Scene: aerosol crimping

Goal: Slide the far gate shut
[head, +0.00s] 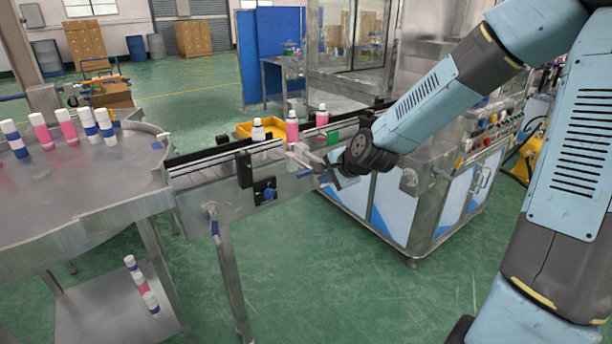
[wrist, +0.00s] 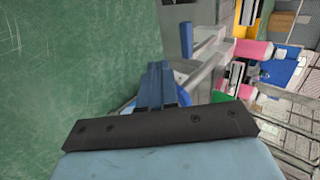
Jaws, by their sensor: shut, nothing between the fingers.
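My gripper (head: 322,172) is at the near side of the conveyor (head: 205,178) in the head view, beside a pale metal fitting with rods (head: 297,157). I cannot tell for certain that this fitting is the far gate, or how far it is slid. In the wrist view my gripper's blue fingers (wrist: 158,84) are shut together and empty. They are in front of metal rods of the fitting (wrist: 208,70). A blue-ended rod (wrist: 186,38) sticks out near them. Whether the fingers touch the fitting is not clear.
Pink cans (head: 292,127) and a white can (head: 258,131) stand on the conveyor, near a green block (head: 333,137). Several cans stand on the round table (head: 60,205) at left. A steel cabinet (head: 400,205) stands behind my gripper.

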